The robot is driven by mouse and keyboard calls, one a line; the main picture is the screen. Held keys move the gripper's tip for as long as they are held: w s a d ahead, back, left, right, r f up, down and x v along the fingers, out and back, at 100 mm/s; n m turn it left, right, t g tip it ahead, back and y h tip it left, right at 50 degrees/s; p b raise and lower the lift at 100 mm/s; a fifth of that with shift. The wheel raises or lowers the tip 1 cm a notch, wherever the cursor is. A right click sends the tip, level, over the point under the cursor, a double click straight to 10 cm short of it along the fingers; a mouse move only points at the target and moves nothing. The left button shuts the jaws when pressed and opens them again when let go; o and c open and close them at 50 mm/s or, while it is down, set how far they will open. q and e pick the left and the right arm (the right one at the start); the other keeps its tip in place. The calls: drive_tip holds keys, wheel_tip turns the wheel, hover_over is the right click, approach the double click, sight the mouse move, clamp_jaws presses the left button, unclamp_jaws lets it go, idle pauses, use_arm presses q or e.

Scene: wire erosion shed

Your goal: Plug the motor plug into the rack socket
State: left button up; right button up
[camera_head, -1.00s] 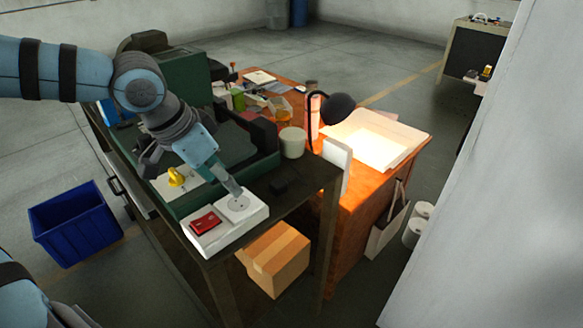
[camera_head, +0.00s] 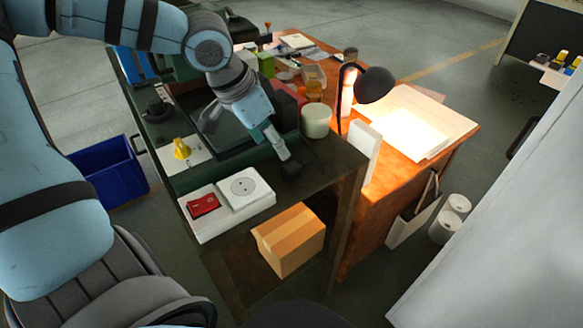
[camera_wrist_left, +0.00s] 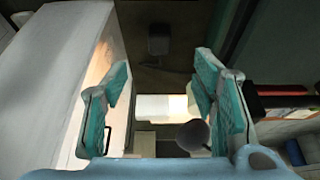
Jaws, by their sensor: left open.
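The motor plug is a small black block (camera_head: 291,171) lying on the dark bench top (camera_head: 325,178). It appears to be the dark block (camera_wrist_left: 158,42) in the left wrist view, beyond my fingertips. The rack socket is a round white outlet (camera_head: 243,186) on a pale box at the bench's front corner, left of the plug. It looks empty. My left gripper (camera_head: 279,150) is open and points down just behind the plug, partly over it. Its teal fingers (camera_wrist_left: 160,95) are spread with nothing held between them. My right gripper is not in view.
A red switch (camera_head: 203,204) sits beside the socket and a yellow knob (camera_head: 181,148) behind it. A cream pot (camera_head: 316,121) and a black desk lamp (camera_head: 374,85) stand close to the right. A cardboard box (camera_head: 289,240) sits below the bench top.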

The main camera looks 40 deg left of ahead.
use_arm(q)
drive_tip(key=b, duration=0.2)
hover_over(290, 166)
drive_tip(key=s, duration=0.3)
drive_tip(key=f, duration=0.5)
drive_tip(key=shift+w+a, duration=0.15)
drive_tip(key=shift+a, duration=0.15)
drive_tip(key=shift+w+f, duration=0.1)
drive_tip(key=shift+f, duration=0.1)
drive_tip(key=b+x, duration=0.1)
drive_tip(key=x, duration=0.4)
drive_tip(key=shift+w+d, duration=0.1)
drive_tip(key=shift+w, duration=0.1)
drive_tip(key=shift+c, duration=0.4)
drive_tip(key=c, duration=1.1)
